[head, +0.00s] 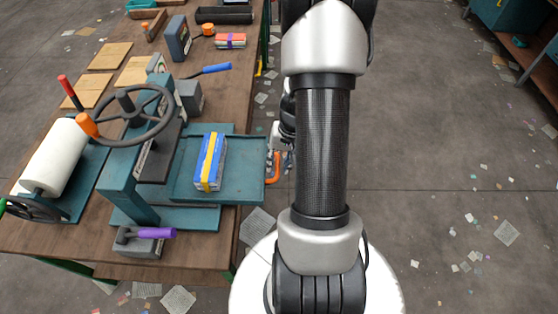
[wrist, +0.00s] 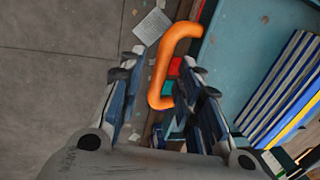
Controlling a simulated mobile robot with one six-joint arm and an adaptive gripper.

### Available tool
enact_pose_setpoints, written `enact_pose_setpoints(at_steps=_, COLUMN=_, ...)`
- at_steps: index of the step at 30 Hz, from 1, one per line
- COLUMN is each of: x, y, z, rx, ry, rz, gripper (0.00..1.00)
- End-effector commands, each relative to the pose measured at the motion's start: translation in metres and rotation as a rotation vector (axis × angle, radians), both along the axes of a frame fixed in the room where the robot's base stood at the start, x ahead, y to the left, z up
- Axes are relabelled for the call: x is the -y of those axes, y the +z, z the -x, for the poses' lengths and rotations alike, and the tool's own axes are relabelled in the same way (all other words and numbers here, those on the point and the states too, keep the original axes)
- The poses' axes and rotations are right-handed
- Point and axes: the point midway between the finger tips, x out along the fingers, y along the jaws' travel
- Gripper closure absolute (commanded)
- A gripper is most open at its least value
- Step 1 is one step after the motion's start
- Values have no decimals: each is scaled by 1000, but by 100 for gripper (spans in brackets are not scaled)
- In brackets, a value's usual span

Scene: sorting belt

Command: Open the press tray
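The press tray (head: 247,188) is a shallow teal tray at the foot of the teal hand press (head: 127,178). It reaches out to the right, slightly past the table's edge. A blue stack with a yellow strap (head: 211,162) lies in it. Its orange handle (head: 273,168) is on the tray's right side. In the wrist view the handle (wrist: 160,75) lies between the fingers of my gripper (wrist: 164,57), which is open with gaps on both sides. The tray (wrist: 235,45) and stack (wrist: 285,88) show at right. In the head view my arm mostly hides the gripper.
The press has a handwheel (head: 139,116) on top. A white roll (head: 54,158), a purple-handled tool (head: 142,240), brown sheets (head: 110,56) and a blue-handled tool (head: 205,71) share the wooden table (head: 240,75). Open floor (head: 440,130) with paper scraps lies right.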

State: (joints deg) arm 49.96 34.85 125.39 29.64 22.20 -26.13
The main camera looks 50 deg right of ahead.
Motion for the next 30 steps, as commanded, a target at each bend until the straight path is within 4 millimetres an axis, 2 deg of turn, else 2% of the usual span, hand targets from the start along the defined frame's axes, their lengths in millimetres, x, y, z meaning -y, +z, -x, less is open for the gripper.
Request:
enact_pose_setpoints(at_steps=8, x=0, y=1, z=0, rx=1, ry=0, rz=1, gripper=67)
enact_pose_setpoints(at_steps=11, x=2, y=7, z=0, rx=3, ry=0, rz=3, gripper=67)
enact_pose_setpoints(at_steps=14, x=4, y=22, z=2, rx=5, ry=1, rz=4, gripper=67)
enact_pose_setpoints(at_steps=24, x=12, y=92, z=13, rx=4, ry=-1, rz=5, gripper=67)
enact_pose_setpoints(at_steps=30, x=14, y=114, z=16, rx=2, ry=-1, rz=2, gripper=67)
